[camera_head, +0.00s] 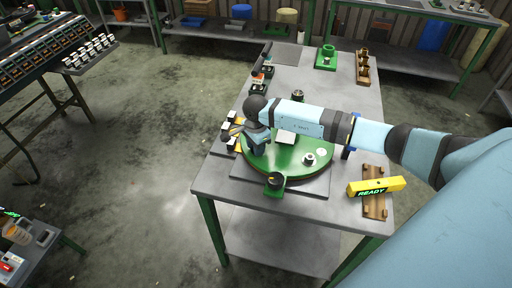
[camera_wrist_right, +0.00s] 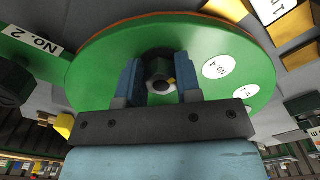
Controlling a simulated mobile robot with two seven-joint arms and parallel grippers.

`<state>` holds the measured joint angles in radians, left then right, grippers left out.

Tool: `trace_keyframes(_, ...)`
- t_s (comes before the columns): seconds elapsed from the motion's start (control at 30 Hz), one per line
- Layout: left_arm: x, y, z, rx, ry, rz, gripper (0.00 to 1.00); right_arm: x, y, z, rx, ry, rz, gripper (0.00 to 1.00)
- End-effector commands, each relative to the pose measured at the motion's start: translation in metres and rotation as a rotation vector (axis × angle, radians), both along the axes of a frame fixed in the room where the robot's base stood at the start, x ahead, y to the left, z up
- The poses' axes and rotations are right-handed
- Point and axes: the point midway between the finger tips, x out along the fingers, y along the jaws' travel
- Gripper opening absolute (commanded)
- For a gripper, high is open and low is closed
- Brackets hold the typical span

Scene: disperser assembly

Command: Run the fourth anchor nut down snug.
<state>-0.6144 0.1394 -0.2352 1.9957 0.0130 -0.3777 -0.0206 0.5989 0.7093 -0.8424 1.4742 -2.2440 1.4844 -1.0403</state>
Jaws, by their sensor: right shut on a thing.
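A round green plate (camera_head: 290,163) lies on a grey base on the workbench. My right gripper (camera_head: 259,147) reaches down over its left part. In the right wrist view, the two blue fingers of my right gripper (camera_wrist_right: 160,80) are shut on the sides of a nut (camera_wrist_right: 161,87), whose dark round centre shows between them. A white label reading "NO. 4" (camera_wrist_right: 217,67) is on the green plate just right of the fingers. How far down the nut sits cannot be told. My left gripper is not in view.
A small nut-like part (camera_head: 309,159) stands on the plate's right side. A green holder with a dark cup (camera_head: 274,184) is at the plate's front edge. A yellow bar reading "READY" (camera_head: 376,187) lies by a wooden rack (camera_head: 374,208). Yellow-and-black blocks (camera_head: 229,143) sit left of the plate.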

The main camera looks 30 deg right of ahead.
Motion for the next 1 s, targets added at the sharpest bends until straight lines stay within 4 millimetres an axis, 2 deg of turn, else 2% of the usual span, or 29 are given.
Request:
trace_keyframes(0.4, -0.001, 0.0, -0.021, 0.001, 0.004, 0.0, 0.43, 0.003, -0.001, -0.001, 0.0, -0.001, -0.386, 0.08)
trace_keyframes(1.0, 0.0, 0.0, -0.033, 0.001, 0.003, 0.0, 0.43, 0.006, -0.003, 0.0, -0.001, -0.001, -0.958, 0.08)
